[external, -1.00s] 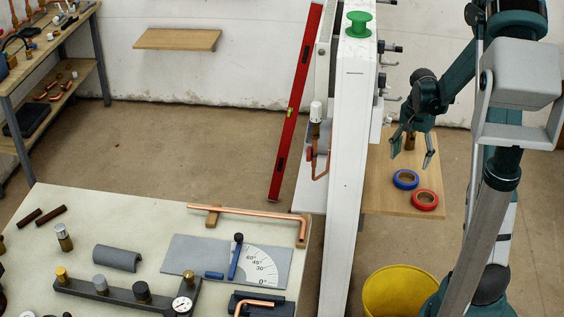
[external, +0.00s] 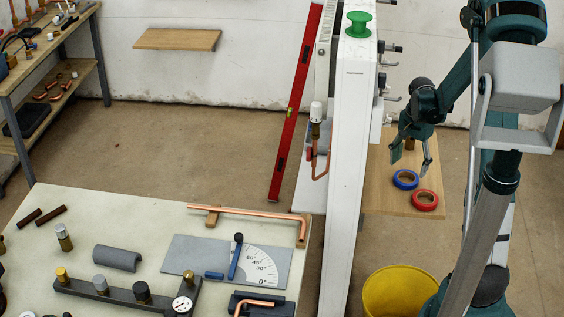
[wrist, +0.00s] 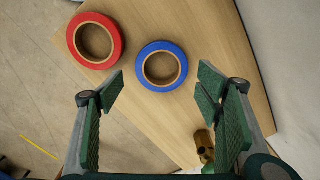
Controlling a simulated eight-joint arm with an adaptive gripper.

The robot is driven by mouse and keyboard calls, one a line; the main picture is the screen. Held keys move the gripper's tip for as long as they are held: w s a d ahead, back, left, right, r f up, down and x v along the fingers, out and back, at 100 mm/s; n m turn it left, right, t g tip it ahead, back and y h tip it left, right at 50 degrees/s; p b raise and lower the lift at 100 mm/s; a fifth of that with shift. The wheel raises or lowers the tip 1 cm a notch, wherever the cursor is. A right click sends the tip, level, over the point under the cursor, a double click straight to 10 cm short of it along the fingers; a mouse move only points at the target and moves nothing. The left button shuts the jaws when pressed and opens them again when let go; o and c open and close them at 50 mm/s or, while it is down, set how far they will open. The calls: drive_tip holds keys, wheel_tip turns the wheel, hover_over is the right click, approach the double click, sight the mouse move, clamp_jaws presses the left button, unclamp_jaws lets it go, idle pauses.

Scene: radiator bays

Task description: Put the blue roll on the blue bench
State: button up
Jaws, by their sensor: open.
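The blue roll (external: 405,187) lies flat on a wooden board, at its left side in the external view. In the wrist view the blue roll (wrist: 149,77) lies just beyond and between the fingertips. My gripper (external: 411,163) is open and empty above the board, close to the roll; its two green fingers also show in the wrist view (wrist: 161,88). I cannot make out a clearly blue bench; a bench with a grey-blue frame (external: 103,78) stands at the far left, and a pale-topped bench (external: 140,222) stands in front.
A red roll (external: 433,201) lies beside the blue one on the wooden board (external: 376,205). A brass fitting (wrist: 204,146) stands near the right finger. A yellow bucket (external: 400,292) stands below.

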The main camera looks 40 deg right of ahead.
sight(402, 174)
drive_tip(key=shift+f, duration=0.15)
drive_tip(key=shift+w+f+b, duration=0.15)
drive_tip(key=shift+f+b, duration=0.3)
drive_tip(key=shift+f, duration=2.1)
drive_tip(key=shift+c, duration=0.5)
drive_tip(key=c, duration=0.7)
drive_tip(key=shift+o, duration=0.2)
drive_tip(key=shift+r, duration=0.1)
wheel_tip(402, 174, up, 10)
drive_tip(key=p, duration=0.1)
drive_tip(key=shift+a+p, duration=0.1)
drive_tip(key=shift+p, duration=0.2)
